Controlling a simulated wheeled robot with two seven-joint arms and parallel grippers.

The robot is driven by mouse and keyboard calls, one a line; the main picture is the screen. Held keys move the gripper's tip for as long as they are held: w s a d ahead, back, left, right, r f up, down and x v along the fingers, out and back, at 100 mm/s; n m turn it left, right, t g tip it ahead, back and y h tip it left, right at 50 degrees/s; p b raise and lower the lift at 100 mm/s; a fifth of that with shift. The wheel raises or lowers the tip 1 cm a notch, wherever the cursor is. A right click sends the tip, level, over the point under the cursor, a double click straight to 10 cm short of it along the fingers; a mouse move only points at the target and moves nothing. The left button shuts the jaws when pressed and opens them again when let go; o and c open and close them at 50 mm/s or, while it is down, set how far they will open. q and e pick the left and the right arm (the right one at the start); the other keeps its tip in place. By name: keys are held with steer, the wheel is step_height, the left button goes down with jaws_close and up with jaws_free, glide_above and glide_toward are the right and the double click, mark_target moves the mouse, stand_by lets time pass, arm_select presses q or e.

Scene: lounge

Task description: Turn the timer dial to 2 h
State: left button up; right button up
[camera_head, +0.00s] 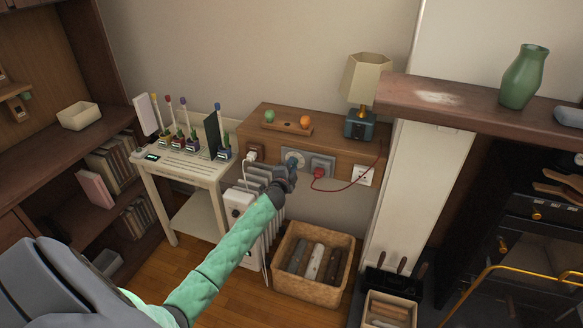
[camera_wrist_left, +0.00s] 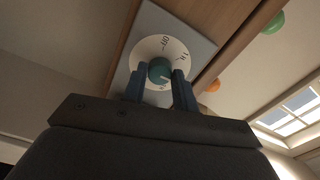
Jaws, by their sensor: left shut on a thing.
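The timer (camera_head: 299,154) is a grey plate on the front of the wooden wall shelf. In the left wrist view its round white dial face (camera_wrist_left: 146,47) carries the marks "Off" and "1h", with other marks hidden or too small to read. A teal knob (camera_wrist_left: 160,69) sits in the middle of the face. My left gripper (camera_head: 290,168) reaches up to the timer from below. In the left wrist view my left gripper (camera_wrist_left: 159,82) has one dark finger on each side of the knob, shut on it. My right gripper is not in view.
A red plug (camera_head: 319,172) with a red cord sits in a socket just right of the timer. A white plug (camera_head: 251,158) is to its left. A lamp (camera_head: 362,95) stands on the shelf. A white heater (camera_head: 240,208) and a basket (camera_head: 313,265) are below.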

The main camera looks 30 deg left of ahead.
arm_select(q)
steer(key=shift+f, duration=0.1)
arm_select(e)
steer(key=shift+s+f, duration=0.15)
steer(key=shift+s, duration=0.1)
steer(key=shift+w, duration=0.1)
arm_select(q)
steer(key=o, duration=0.8)
steer(key=shift+o, duration=0.8)
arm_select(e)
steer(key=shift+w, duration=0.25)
arm_select(q)
steer(key=v, duration=0.7)
steer(key=shift+s+b, duration=0.4)
steer(key=shift+b, duration=0.05)
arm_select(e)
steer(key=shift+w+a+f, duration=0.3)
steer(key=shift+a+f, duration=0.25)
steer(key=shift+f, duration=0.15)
arm_select(q)
steer(key=shift+d, duration=0.1)
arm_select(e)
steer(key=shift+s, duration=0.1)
